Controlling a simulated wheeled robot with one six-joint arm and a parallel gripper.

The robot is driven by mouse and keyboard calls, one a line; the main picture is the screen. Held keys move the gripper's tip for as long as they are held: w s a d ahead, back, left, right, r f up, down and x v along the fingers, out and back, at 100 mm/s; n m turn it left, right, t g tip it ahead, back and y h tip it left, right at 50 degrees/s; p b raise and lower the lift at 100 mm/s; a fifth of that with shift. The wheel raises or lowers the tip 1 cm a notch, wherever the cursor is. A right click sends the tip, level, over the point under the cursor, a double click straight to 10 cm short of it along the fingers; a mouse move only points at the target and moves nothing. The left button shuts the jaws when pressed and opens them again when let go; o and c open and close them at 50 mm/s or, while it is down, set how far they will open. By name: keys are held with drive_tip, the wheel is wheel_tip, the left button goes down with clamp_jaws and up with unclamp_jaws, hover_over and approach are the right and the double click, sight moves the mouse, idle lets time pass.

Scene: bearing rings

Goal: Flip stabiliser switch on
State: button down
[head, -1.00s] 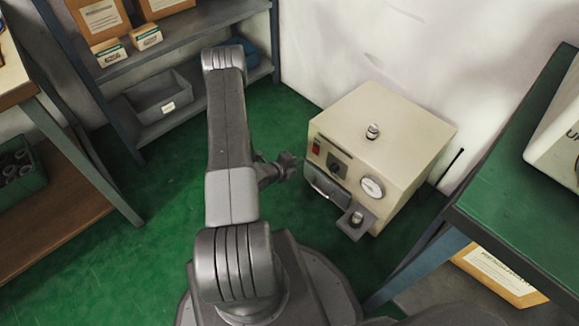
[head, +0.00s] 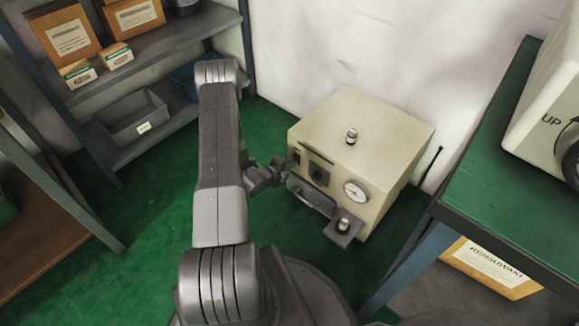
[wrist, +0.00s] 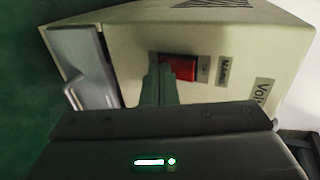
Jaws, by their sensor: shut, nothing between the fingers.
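The stabiliser (head: 360,135) is a cream box on the green floor, with a round dial, a knob and a red switch on its front. The red rocker switch (wrist: 180,68) shows in the wrist view, partly hidden at its left by my fingers; in the head view only a bit of red (head: 297,157) shows beside my gripper. My gripper (head: 286,166) is shut and empty, its tips at the stabiliser's front by the switch. In the wrist view the fingertips (wrist: 160,72) overlap the switch's left edge; I cannot tell whether they touch it.
A grey handle (wrist: 85,65) stands out from the stabiliser's front. A small bracket (head: 343,226) juts out low on the front. A green-topped table (head: 470,190) is at the right. Shelves (head: 150,65) with boxes stand at the back left. Green floor is free at the left.

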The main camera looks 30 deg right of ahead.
drive_tip(key=shift+r+p, duration=0.1)
drive_tip(key=shift+p, duration=0.2)
drive_tip(key=shift+r, duration=0.7)
